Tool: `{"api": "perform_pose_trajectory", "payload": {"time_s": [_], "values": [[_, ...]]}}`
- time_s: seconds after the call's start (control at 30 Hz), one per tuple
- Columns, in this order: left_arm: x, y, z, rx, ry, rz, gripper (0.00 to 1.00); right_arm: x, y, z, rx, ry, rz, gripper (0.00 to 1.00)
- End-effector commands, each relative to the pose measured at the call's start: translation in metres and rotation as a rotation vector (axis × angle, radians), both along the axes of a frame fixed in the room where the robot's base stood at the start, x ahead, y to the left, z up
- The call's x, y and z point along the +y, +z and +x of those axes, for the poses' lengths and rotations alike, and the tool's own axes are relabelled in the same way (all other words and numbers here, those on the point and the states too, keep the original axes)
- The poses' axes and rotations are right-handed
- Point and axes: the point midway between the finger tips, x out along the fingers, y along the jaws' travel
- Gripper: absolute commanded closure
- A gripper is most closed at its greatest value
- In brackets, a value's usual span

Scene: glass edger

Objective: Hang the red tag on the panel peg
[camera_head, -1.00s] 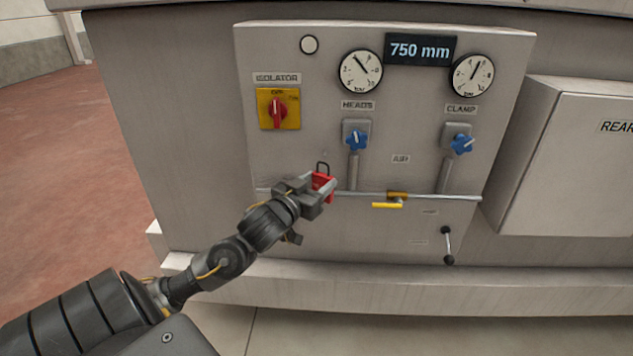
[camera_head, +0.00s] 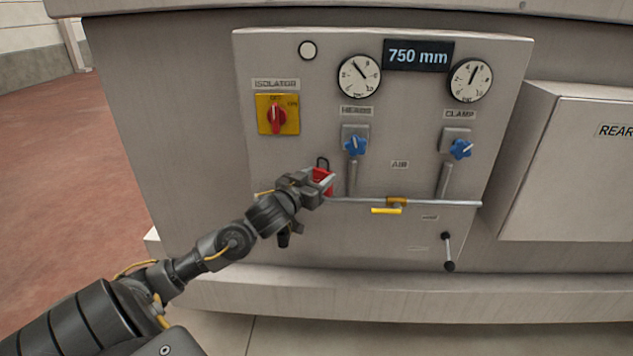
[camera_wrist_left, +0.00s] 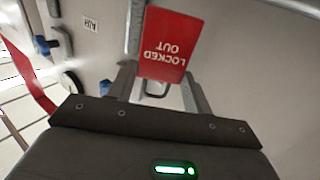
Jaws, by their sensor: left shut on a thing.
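The red tag (camera_head: 323,179) has a dark loop at its top and is held in front of the panel (camera_head: 270,165), below and right of the isolator switch. My left gripper (camera_head: 319,187) is shut on it. In the left wrist view the tag (camera_wrist_left: 168,45) reads "LOCKED OUT" upside down, beyond the fingers (camera_wrist_left: 158,92), with the loop between them. My right gripper is out of view.
The yellow isolator plate with red knob (camera_head: 277,115) is up and left of the tag. Blue valve knobs (camera_head: 355,145) and a horizontal pipe with a yellow handle (camera_head: 388,210) are to the right. Two gauges (camera_head: 360,76) and a 750 mm display (camera_head: 418,55) are above.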

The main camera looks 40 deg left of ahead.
Motion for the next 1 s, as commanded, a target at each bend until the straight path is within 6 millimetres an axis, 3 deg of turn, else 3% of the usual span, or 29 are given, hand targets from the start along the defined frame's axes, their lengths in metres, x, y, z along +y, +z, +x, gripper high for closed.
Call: {"api": "perform_pose_trajectory", "payload": {"time_s": [0.5,1.0], "values": [[0.018,-0.005,0.024,0.000,0.001,-0.002,0.72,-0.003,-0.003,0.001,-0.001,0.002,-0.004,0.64],[0.022,-0.012,0.029,0.002,0.001,-0.001,0.72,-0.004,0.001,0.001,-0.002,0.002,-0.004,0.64]]}}
